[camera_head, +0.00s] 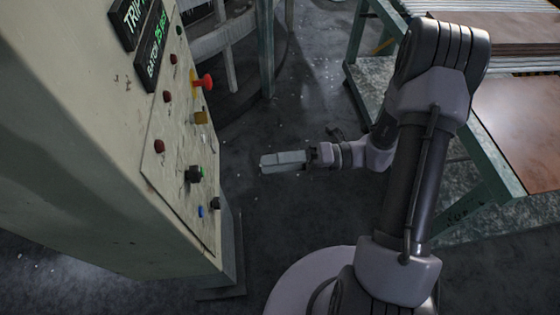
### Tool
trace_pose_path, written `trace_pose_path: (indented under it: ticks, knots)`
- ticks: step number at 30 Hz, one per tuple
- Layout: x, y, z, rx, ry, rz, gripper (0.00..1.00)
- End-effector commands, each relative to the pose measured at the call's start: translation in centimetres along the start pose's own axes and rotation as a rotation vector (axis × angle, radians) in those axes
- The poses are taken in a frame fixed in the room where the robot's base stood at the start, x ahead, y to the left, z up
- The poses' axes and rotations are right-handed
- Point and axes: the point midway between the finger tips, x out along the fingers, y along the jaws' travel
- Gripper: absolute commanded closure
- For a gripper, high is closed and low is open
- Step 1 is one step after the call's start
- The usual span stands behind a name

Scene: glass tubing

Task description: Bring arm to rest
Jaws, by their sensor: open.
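My arm rises from its mount at the bottom of the view, bends at the top right and reaches back down to the left. My gripper (268,163) is at the end of the arm, level and pointing left toward the control cabinet. It is open, and no object shows in it. A gap of dark floor shows between it and the cabinet's panel. The fingers are small in the view, and the space between them is hard to make out.
A control cabinet (75,150) stands at the left, with a red knob (203,82), several buttons and two lit displays. A green-framed table (525,130) bearing brown sheets stands at the right. A round metal structure (222,38) is behind. Dark floor (285,215) is clear between.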

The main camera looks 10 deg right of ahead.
Motion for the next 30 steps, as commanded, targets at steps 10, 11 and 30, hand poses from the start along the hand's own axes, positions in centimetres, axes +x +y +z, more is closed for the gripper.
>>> trace_pose_path:
  ticks: [10,11,30]
  knots:
    - [-1.5,0.0,0.0,0.001,0.000,0.000,0.41]
    - [-1.5,0.0,0.0,0.001,0.000,0.000,0.41]
    - [-0.4,-1.3,-11.2,-1.385,1.053,-0.327,0.41]
